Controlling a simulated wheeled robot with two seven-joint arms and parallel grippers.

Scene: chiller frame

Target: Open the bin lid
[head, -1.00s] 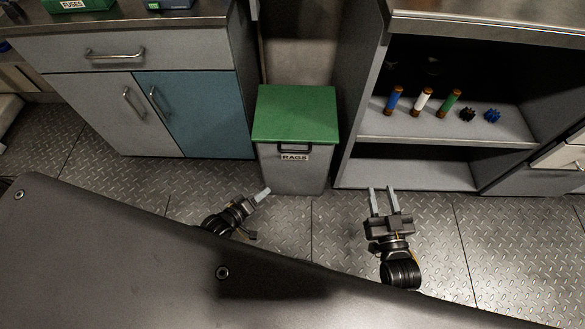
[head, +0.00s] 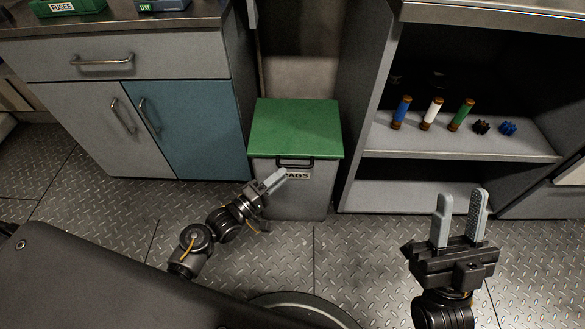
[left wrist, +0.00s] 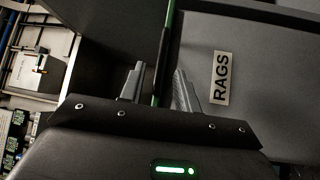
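The grey bin (head: 285,203) has a shut green lid (head: 296,127), a black handle (head: 295,163) at the lid's front and a RAGS label, partly hidden by my left gripper in the head view. My left gripper (head: 279,177) is at the bin's front, just below the handle. In the left wrist view its fingers (left wrist: 158,85) are apart, with the dark handle (left wrist: 163,60) and the lid's green edge showing between them; contact cannot be told. The RAGS label (left wrist: 221,78) is right of them. My right gripper (head: 463,197) is open and empty, right of the bin above the floor.
A cabinet with a teal door (head: 193,120) stands left of the bin. An open shelf unit (head: 460,148) stands to the right, with several coloured cylinders and small dark parts on it. The patterned metal floor (head: 370,260) in front is clear.

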